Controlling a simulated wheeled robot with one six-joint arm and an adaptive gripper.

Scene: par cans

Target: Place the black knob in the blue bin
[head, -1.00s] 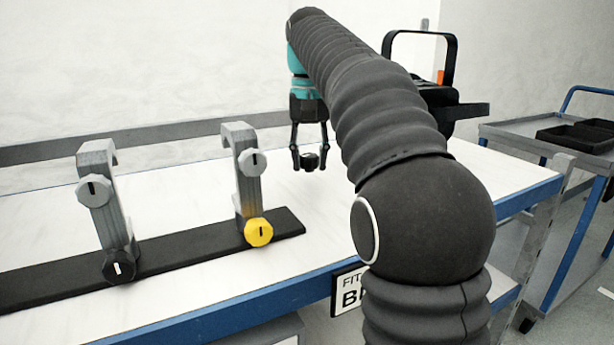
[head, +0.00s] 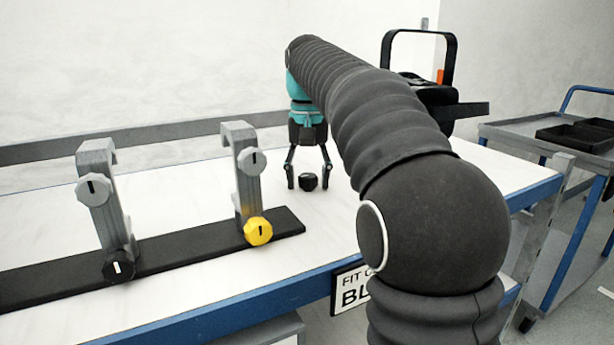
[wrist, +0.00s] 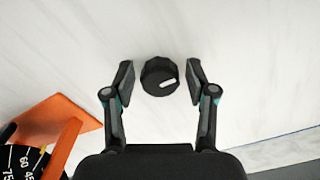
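A loose black knob (head: 308,181) with a white mark lies on the white bench top, or very close above it. It also shows in the wrist view (wrist: 160,77). My gripper (head: 308,182) points down with its fingers open on both sides of this knob. In the wrist view (wrist: 160,82) a gap shows between the knob and each finger. Another black knob (head: 118,266) sits at the foot of the left grey clamp. I see no blue bin in either view.
Two grey clamps (head: 100,190) (head: 243,170) with grey and yellow knobs stand on a black rail (head: 190,253) at left. An orange piece (wrist: 62,125) and a numbered dial (wrist: 20,162) are near my gripper. A grey trolley (head: 510,133) with black trays stands at right.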

